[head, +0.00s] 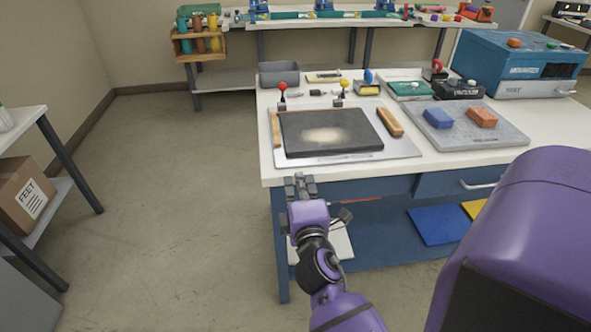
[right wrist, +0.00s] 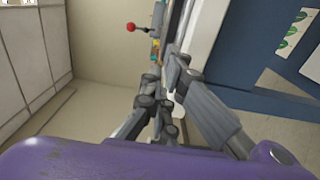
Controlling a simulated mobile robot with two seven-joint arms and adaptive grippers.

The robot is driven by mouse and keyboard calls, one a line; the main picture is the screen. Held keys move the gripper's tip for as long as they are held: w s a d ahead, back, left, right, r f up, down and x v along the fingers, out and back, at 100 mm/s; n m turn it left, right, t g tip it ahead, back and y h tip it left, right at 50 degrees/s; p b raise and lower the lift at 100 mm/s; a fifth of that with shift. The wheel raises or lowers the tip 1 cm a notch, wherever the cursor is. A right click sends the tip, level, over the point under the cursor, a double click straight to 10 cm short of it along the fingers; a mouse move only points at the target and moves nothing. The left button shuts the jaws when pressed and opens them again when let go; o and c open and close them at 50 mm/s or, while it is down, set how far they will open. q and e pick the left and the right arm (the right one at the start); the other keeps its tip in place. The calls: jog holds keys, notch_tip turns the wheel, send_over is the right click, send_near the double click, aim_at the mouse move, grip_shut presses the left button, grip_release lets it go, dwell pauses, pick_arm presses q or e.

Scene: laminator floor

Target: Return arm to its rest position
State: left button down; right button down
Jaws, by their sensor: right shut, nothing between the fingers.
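My right arm is purple and reaches up from the bottom of the head view. Its gripper (head: 299,183) is in front of the near left edge of the workbench (head: 345,172), a little below the top. The gripper is shut with nothing in it. In the right wrist view its dark grey fingers (right wrist: 170,75) come together beside the blue bench front (right wrist: 240,60). A red-knobbed lever (right wrist: 131,27) shows beyond them. My left gripper is not in view.
On the bench are a dark plate (head: 330,133), a grey tray with a blue block (head: 438,118) and an orange block (head: 482,117), a grey bin (head: 279,73) and a blue machine (head: 515,65). A shelf holds a cardboard box (head: 28,195) at left. The floor between is clear.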

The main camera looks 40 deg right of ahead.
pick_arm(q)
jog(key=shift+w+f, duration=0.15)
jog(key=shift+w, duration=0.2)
pick_arm(e)
jog(key=v, duration=0.3)
jog(key=shift+w+r, duration=0.1)
